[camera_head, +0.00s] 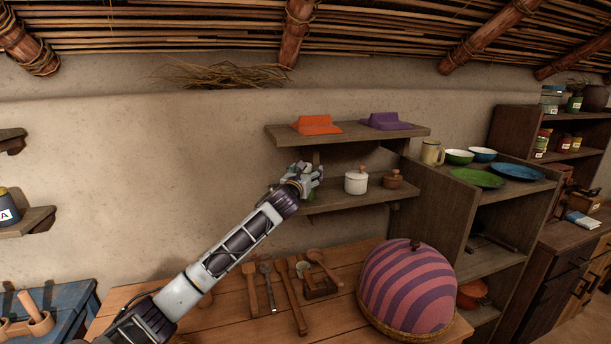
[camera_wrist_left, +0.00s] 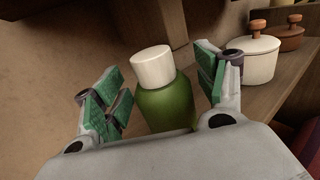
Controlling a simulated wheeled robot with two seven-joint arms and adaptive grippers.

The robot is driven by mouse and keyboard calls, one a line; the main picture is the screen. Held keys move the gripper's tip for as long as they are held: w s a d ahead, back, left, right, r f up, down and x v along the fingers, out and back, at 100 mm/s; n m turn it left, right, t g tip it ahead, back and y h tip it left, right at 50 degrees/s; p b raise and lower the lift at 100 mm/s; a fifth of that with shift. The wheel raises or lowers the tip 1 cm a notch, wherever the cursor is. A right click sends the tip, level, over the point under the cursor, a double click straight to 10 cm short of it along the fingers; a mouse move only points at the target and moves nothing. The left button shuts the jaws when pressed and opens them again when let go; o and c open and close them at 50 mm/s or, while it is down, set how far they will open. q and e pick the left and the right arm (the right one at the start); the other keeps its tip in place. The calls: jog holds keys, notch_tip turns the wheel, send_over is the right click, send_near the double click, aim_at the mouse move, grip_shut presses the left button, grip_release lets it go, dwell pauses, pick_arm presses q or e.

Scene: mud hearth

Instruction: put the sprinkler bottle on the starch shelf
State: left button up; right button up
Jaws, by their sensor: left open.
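A green bottle with a white cap (camera_wrist_left: 165,90), which looks like the sprinkler bottle, stands between the spread fingers of my left gripper in the left wrist view. The fingers have green pads, and a gap shows on the right side of the bottle. The bottle's base is hidden behind the gripper body. In the head view my left gripper (camera_head: 312,178) is open at the left end of the lower wall shelf (camera_head: 340,200) and mostly hides the bottle. No label shows which shelf is the starch shelf. My right gripper is not in view.
A white lidded pot (camera_head: 356,183) and a brown pot (camera_head: 392,179) stand right of the gripper on the lower shelf. The upper shelf (camera_head: 348,133) is close above. Below, a table holds wooden utensils and a striped dome (camera_head: 410,285). A small shelf (camera_head: 28,222) is far left.

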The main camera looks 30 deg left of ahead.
pick_arm(q)
jog(key=shift+r, duration=0.15)
jog(key=shift+b+v, duration=0.3)
jog(key=shift+v, duration=1.55)
jog(key=b+v, duration=0.1)
jog(key=v, duration=0.7)
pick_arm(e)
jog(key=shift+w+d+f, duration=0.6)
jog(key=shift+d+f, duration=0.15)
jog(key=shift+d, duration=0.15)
pick_arm(q)
jog(key=shift+s, duration=0.15)
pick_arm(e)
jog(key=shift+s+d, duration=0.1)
